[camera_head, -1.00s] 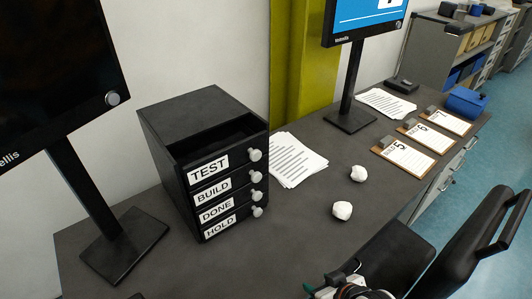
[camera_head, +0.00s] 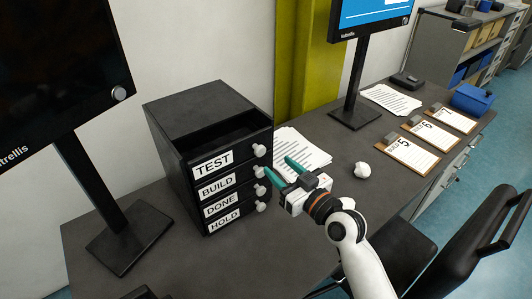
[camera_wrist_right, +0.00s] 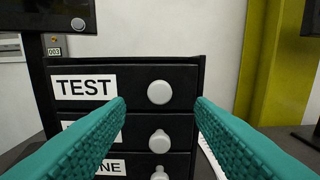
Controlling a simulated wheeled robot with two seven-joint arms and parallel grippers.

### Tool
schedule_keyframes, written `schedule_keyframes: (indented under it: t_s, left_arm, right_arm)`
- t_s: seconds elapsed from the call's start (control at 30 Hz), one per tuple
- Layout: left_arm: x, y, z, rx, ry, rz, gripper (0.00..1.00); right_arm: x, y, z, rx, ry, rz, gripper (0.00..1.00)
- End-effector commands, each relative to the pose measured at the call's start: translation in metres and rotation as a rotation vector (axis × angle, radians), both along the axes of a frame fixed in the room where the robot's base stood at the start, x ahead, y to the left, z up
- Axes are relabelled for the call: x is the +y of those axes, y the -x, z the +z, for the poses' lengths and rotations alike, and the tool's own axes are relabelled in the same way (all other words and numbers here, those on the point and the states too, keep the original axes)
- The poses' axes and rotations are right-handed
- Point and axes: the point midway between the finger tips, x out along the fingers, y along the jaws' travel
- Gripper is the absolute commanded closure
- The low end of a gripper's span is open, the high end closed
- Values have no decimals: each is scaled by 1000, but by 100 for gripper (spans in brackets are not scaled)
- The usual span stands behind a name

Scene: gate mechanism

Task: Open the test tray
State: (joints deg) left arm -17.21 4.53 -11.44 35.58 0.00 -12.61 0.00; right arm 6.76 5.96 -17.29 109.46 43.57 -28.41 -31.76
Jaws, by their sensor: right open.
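The black drawer unit (camera_head: 160,140) stands on the desk with trays labelled TEST, BUILD, DONE and HOLD from top to bottom. The test tray (camera_head: 229,158) is the top one and looks flush with the trays below. Its round white knob (camera_head: 259,150) is at the right of its front; the knob also shows in the right wrist view (camera_wrist_right: 160,92). My right gripper (camera_head: 281,169) is open and empty, in front of the unit and apart from it. In the right wrist view its teal fingers (camera_wrist_right: 160,124) spread to either side of the knob column. My left gripper is not in view.
A monitor stand (camera_head: 128,238) is left of the unit. Printed sheets (camera_head: 304,150) lie to its right, with a crumpled paper ball (camera_head: 362,169) further right. Clipboards (camera_head: 408,157) lie along the right edge. A black chair (camera_head: 400,250) is in front.

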Motion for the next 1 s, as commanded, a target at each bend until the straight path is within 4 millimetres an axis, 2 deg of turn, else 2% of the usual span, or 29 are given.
schedule_keyframes:
  t_s: [0.1, 0.3, 0.47, 0.73, 0.77, 1.0]
  left_arm:
    - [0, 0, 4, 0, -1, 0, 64]
    - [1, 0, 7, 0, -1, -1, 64]
    - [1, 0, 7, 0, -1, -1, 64]
    - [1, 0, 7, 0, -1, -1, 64]
    - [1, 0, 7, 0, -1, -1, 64]
    - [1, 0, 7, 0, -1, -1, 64]
  right_arm:
    - [15, -21, 2, 1, -3, 1, 51]
    - [32, -44, 1, 1, 0, 0, 51]
    - [38, -52, 0, 1, 0, 0, 51]
    - [39, -53, 0, 2, 1, 0, 51]
    - [39, -53, 0, 2, 1, 0, 53]
    - [38, -53, 0, 2, 1, 0, 92]
